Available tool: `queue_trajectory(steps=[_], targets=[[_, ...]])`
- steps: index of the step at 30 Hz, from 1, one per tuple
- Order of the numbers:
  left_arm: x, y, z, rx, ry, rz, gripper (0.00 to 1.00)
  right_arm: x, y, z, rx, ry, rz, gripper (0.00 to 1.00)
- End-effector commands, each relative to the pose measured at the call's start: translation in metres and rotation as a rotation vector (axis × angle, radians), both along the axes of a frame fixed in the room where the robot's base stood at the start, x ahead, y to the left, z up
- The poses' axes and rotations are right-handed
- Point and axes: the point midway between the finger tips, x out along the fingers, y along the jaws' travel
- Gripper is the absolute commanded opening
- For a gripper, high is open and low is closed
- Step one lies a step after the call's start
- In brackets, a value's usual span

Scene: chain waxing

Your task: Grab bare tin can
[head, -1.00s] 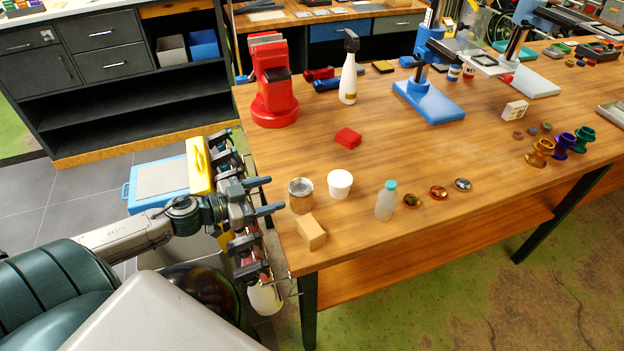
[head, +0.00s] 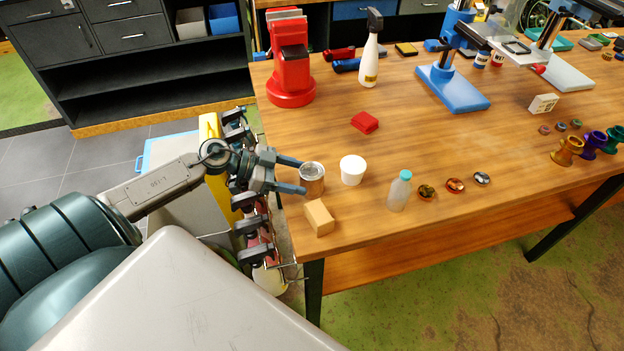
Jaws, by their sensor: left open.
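The bare tin can (head: 313,180) stands upright near the left end of the wooden table (head: 440,190). It is silver with a brownish, reflective side and no label. My left gripper (head: 304,177) is open and comes in from the left. Its two dark blue fingers point right, their tips at the can's left side, one towards the back and one towards the front. In this view I cannot tell whether they touch it. My right gripper is not in view.
A tan block (head: 319,217) lies just in front of the can, and a white cup (head: 352,170) stands close to its right. A clear bottle (head: 399,191) with a teal cap stands further right.

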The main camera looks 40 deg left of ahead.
Motion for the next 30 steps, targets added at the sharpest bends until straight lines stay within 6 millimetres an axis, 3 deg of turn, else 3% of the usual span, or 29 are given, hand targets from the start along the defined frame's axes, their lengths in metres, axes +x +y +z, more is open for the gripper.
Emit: queue_trajectory(steps=[8, 21, 30], targets=[[0.006, -0.007, -0.002, -0.002, 0.000, 0.002, 0.64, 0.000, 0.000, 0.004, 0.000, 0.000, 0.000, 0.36], [0.029, -0.038, -0.015, -0.002, 0.000, 0.002, 0.64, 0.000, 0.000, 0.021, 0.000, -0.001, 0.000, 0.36], [0.033, -0.042, -0.019, 0.001, 0.000, 0.001, 0.64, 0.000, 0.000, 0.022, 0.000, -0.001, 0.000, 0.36]])
